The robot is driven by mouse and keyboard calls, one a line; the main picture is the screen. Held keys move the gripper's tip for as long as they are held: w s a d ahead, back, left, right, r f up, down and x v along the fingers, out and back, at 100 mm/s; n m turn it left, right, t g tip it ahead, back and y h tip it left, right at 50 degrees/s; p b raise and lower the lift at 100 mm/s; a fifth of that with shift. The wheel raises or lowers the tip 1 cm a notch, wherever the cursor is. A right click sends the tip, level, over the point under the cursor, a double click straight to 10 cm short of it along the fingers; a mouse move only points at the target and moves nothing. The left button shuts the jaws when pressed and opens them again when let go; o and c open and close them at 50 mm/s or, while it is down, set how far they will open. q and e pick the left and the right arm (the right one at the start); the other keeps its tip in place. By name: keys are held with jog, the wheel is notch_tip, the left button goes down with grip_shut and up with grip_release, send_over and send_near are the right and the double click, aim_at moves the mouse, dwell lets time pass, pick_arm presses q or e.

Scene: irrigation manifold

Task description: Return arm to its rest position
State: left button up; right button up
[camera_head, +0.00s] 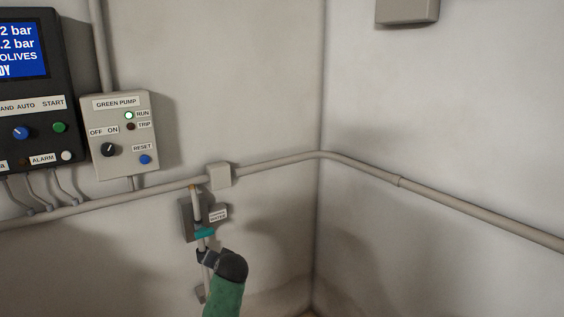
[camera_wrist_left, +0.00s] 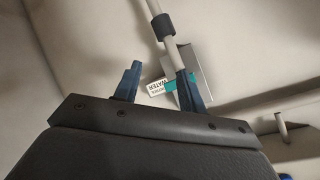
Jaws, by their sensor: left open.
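In the left wrist view my left gripper (camera_wrist_left: 157,80) is open, its two dark blue fingers spread apart. The right-hand finger overlaps a teal part (camera_wrist_left: 178,87) on a pale pipe (camera_wrist_left: 172,52); I cannot tell whether they touch. A white WATER label (camera_wrist_left: 156,87) shows between the fingers, with nothing visibly held. In the head view the teal part (camera_head: 204,232) is on the vertical pipe (camera_head: 196,206) below a grey junction box. A green arm link with a dark rounded end comes up from the bottom, close to the pipe. My right gripper is out of view.
The GREEN PUMP box (camera_head: 124,135) and a dark control panel (camera_head: 28,95) hang on the left wall. A grey conduit (camera_head: 270,162) runs along both walls through the corner. A grey box (camera_head: 407,10) is high on the right wall.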

pick_arm(q)
jog(key=s+d+f+g+h, duration=0.1)
jog(key=s+f+g+h, duration=0.1)
jog(key=s+f, duration=0.8)
jog(key=s+d+f+g+h, duration=0.2)
jog(key=s+f, duration=0.8)
jog(key=s, duration=1.5)
jog(key=s+d+f+g+h, duration=0.2)
jog(key=s+f+g, duration=0.3)
jog(key=s+f, duration=0.6)
jog(key=s, duration=0.6)
jog(key=shift+s+h, duration=0.3)
